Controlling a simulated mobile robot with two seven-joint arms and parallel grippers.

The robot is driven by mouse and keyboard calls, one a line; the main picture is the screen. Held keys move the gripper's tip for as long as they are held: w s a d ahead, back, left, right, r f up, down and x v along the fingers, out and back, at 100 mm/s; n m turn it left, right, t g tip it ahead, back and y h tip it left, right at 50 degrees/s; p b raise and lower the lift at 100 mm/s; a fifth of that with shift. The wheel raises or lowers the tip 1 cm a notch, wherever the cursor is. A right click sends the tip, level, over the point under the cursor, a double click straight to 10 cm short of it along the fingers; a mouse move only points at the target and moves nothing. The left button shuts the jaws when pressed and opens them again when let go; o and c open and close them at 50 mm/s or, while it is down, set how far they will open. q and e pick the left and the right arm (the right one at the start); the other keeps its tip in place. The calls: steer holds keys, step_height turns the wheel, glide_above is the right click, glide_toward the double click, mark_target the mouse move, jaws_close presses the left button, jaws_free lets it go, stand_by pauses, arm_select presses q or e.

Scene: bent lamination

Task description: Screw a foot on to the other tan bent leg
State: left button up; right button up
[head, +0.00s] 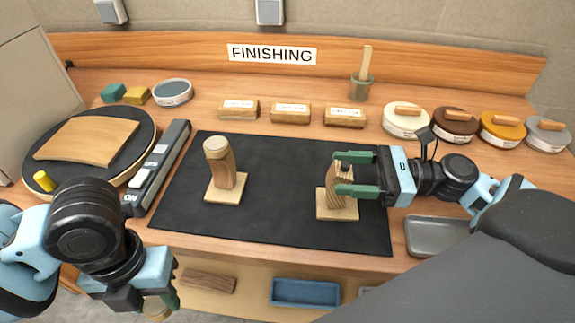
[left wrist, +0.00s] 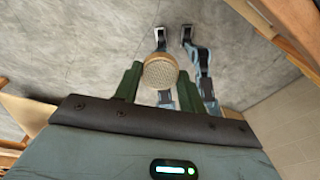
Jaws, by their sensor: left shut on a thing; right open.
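One tan bent leg (head: 222,176) stands on a square base on the black mat, with a round foot (head: 215,145) on its top. The other tan bent leg (head: 334,190) stands on its own square base to the right and shows striped wood. No foot is visible on it, though fingers cover part of its top. My right gripper (head: 345,173) is open, its green fingers at this leg's upper part; contact is unclear. My left gripper (head: 165,302) is low, in front of the bench edge, shut on a round tan foot (left wrist: 159,72), which fills the gap between its fingers.
A turntable (head: 146,143) with a curved wooden panel (head: 88,141) and a switch bar (head: 158,168) stand left of the mat (head: 275,215). Labelled blocks (head: 290,113), round tins (head: 407,119) and a brush cup (head: 360,88) line the back. A grey tray (head: 436,251) lies right.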

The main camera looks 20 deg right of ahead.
mark_target(332, 172)
steer(key=shift+x, duration=1.6)
steer(key=shift+c, duration=0.3)
jaws_close()
